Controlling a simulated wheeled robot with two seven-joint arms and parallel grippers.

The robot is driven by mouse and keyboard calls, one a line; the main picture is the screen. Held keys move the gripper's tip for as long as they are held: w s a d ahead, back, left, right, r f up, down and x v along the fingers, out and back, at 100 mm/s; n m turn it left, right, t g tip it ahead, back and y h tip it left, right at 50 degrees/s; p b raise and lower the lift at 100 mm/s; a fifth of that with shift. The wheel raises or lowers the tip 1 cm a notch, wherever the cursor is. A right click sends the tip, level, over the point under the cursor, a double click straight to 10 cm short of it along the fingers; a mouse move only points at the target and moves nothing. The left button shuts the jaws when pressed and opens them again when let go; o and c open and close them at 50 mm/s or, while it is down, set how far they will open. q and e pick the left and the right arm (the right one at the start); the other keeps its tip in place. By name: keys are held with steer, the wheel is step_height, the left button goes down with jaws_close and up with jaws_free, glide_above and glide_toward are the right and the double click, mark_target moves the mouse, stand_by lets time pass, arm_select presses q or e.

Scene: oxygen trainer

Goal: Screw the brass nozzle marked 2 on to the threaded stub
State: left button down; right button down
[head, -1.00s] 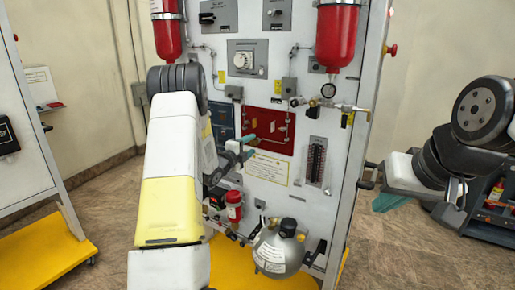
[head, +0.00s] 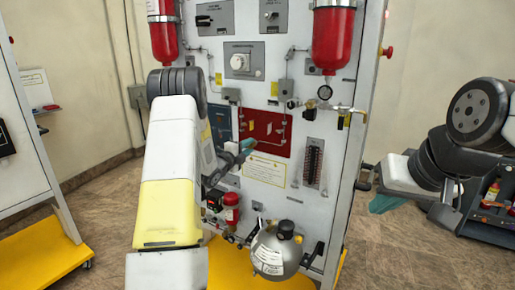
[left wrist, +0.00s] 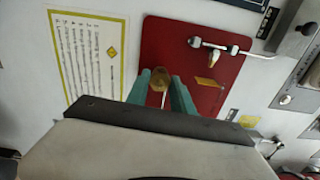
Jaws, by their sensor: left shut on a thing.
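My left gripper (head: 245,147) is at the red panel (head: 262,126) on the front of the trainer board. In the left wrist view its teal fingers (left wrist: 160,92) are shut on a brass hexagonal piece, the nozzle (left wrist: 159,80), held against the red panel's background (left wrist: 175,35). The number on the nozzle cannot be read. A metal pipe with a small brass-coloured end (left wrist: 213,58) is on the panel, to the right of the nozzle. I cannot make out the threaded stub. My right gripper (head: 385,203), with teal fingers, hangs low right of the board; its opening is unclear.
A white instruction card (head: 265,169) is below the red panel. A pipe with a gauge (head: 325,92) and valve runs along the board's upper right. A silver tank (head: 274,255) and a red canister (head: 231,207) are low on the board. Open floor lies left of the board.

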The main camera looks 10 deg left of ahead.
arm_select(q)
steer(key=shift+m, duration=1.4)
steer(key=m, duration=0.3)
steer(key=shift+m, duration=0.3)
steer(key=m, duration=0.3)
steer(key=shift+m, duration=1.9)
